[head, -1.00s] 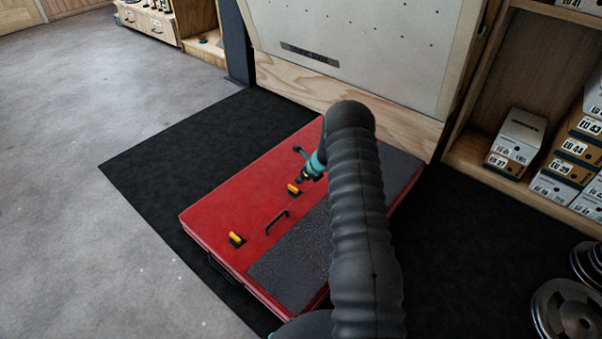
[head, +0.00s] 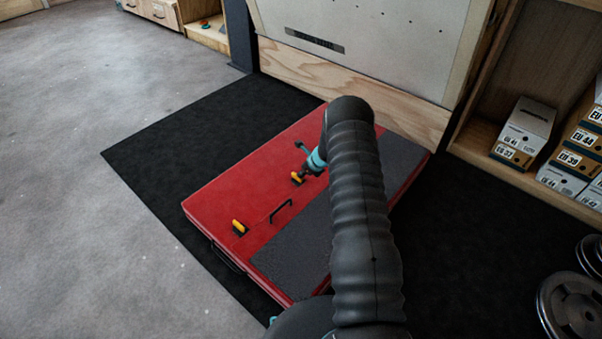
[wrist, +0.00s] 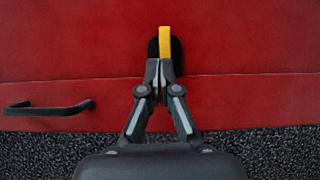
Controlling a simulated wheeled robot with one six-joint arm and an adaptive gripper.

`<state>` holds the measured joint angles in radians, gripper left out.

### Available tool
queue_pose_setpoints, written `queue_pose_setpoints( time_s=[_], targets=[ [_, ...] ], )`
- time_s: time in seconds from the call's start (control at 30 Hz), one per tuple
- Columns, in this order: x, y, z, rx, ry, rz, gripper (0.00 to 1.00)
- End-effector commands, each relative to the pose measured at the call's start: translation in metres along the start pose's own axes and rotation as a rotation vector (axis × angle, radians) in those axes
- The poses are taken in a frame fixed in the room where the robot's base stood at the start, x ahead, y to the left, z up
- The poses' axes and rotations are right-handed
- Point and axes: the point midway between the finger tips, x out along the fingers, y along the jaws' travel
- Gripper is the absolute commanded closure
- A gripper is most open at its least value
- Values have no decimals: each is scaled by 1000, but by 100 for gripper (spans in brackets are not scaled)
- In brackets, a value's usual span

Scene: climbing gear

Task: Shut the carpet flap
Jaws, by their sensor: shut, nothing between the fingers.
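A red pad (head: 225,200) lies on the black floor mat. A dark grey carpet panel (head: 295,250), which looks like the flap, lies flat along its near side; I cannot tell whether it is fastened. Two yellow-topped latches sit on the red top: a left one (head: 239,228) and a right one (head: 297,177). A black handle (head: 281,210) lies between them and also shows in the wrist view (wrist: 48,108). My gripper (head: 303,172) is shut and empty. In the wrist view its fingertips (wrist: 159,65) are at the near end of the right latch (wrist: 165,43); contact is unclear.
A pale climbing wall (head: 360,40) with a wooden base board stands behind the pad. A shelf with shoe boxes (head: 525,130) is at the right, and weight plates (head: 575,305) are at the lower right. Grey floor (head: 70,200) is clear at the left.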

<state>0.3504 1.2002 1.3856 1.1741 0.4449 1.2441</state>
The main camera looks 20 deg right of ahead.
Motion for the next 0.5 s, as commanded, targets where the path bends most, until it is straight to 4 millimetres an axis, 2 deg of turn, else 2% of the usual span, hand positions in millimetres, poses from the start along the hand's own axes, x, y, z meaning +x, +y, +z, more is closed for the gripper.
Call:
queue_pose_setpoints(
  time_s=[0.23, 0.47, 0.5],
  targets=[
    [-6, 2, 5, -2, 0, 1, 100],
    [-41, 3, 27, -4, -1, 0, 100],
    [-40, 3, 33, -7, -1, 1, 100]
  ],
)
